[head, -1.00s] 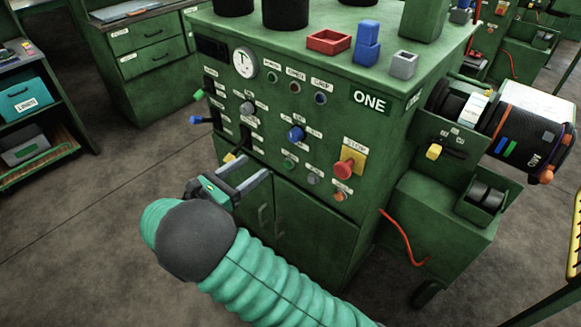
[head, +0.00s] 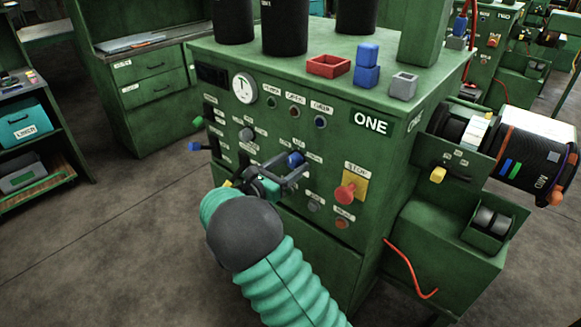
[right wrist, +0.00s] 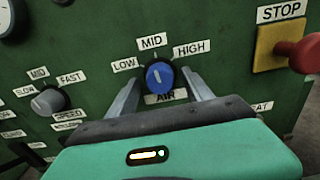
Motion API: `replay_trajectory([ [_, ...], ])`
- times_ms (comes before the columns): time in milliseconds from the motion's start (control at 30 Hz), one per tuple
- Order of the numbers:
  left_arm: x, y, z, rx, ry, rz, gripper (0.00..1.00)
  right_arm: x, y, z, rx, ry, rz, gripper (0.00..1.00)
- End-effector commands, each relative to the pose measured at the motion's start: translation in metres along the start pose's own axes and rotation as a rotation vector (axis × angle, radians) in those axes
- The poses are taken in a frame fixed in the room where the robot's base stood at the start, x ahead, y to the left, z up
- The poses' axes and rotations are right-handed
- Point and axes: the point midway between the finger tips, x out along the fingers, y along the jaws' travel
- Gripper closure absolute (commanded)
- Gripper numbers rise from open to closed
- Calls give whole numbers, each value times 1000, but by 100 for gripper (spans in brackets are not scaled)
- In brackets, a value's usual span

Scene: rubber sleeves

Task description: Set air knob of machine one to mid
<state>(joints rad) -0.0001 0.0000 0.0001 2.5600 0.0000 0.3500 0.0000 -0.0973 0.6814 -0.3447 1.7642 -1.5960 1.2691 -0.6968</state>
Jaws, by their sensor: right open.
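The blue air knob (head: 295,159) is on the front panel of green machine one (head: 345,145). In the right wrist view the knob (right wrist: 159,77) sits above its AIR label (right wrist: 166,98), with LOW (right wrist: 125,65), MID (right wrist: 152,41) and HIGH (right wrist: 192,48) labels around it. I cannot tell for sure where its pointer is set. My right gripper (head: 289,166) is open, with its fingers on either side of the knob; I cannot tell whether they touch it. My left gripper is not in view.
A red stop button (head: 346,193) on a yellow plate is right of the air knob. A grey speed knob (right wrist: 47,101) is to its left. Coloured levers (head: 196,146) stick out from the panel's left side. Open floor lies left of the machine.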

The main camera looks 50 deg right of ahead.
Motion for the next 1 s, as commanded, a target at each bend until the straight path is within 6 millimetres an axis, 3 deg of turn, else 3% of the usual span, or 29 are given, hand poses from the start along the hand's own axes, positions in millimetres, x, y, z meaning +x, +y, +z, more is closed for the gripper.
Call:
replay_trajectory([
  [233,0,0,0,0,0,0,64,2,0,0,0,1,0,41],
  [700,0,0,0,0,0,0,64,2,0,0,0,1,0,100],
  [1000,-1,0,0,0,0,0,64,1,1,0,111,1,1,100],
])
